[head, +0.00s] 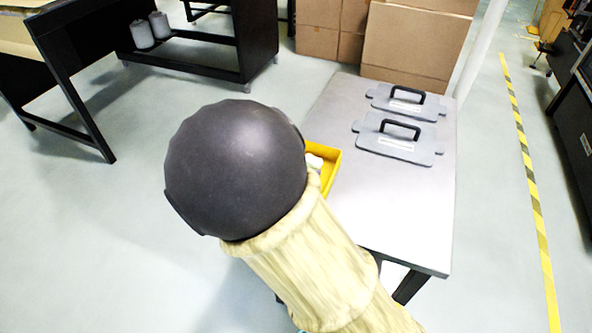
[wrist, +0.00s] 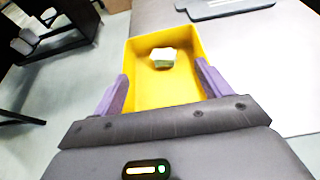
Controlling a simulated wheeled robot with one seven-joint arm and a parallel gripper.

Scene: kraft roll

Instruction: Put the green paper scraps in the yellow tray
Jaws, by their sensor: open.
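The yellow tray (wrist: 150,90) lies on the table below my gripper (wrist: 160,88) in the wrist view. One pale green and white paper scrap (wrist: 163,57) rests inside the tray, toward its far end. My gripper is open, its two purple fingers spread apart over the near part of the tray, with nothing between them. In the head view my arm hides most of the tray (head: 328,172) and the whole gripper; a bit of the pale scrap (head: 314,161) shows at the tray's edge.
Two grey plates with black handles (head: 398,139) (head: 406,102) lie on the grey table (head: 395,215). The table's right side is clear. Cardboard boxes (head: 415,43) stand behind it. A dark bench (head: 205,40) with grey rolls stands at the back left.

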